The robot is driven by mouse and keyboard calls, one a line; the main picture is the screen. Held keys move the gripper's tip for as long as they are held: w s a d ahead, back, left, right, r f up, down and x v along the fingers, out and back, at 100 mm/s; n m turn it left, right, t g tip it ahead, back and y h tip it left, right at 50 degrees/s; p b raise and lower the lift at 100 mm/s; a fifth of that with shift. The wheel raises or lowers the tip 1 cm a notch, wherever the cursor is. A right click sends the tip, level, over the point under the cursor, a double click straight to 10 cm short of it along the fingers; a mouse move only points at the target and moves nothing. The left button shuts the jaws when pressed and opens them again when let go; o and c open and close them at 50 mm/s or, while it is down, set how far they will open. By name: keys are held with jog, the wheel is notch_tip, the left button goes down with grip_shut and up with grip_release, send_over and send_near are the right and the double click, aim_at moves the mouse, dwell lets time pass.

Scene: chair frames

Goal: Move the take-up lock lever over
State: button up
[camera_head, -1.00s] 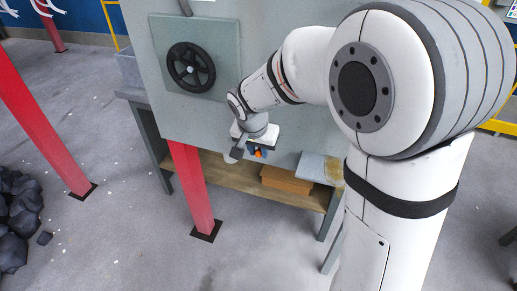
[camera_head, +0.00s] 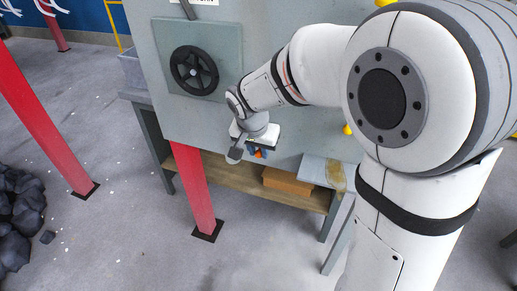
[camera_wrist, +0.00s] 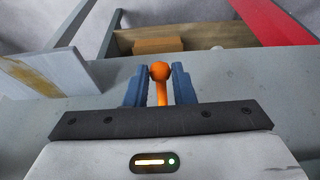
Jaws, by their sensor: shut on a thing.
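The take-up lock lever (camera_wrist: 161,88) is orange with a round knob on its end. In the wrist view it stands between the two blue fingers of my gripper (camera_wrist: 160,85), which is shut on it just below the knob. In the head view my gripper (camera_head: 256,153) is low in front of the grey panel (camera_head: 290,120), and only a small orange bit of the lever (camera_head: 259,154) shows. The lever's base and pivot are hidden behind my gripper.
A black handwheel (camera_head: 194,70) is on the panel at upper left. A red post (camera_head: 196,195) stands below. A wooden shelf (camera_head: 235,178) holds an orange-brown box (camera_head: 287,181). A stained grey plate (camera_head: 322,171) is right of my gripper. Dark rocks (camera_head: 20,205) lie far left.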

jog(key=shift+p+v, duration=0.45)
jog(key=shift+v, duration=0.7)
jog(key=shift+w+p+v, duration=0.25)
jog(key=shift+p+v, duration=0.5)
jog(key=shift+v, duration=0.5)
jog(key=shift+r, duration=0.15)
jog(key=shift+d+r, duration=0.1)
jog(key=shift+r, duration=0.2)
jog(key=o, duration=0.8)
jog(key=shift+o, duration=0.2)
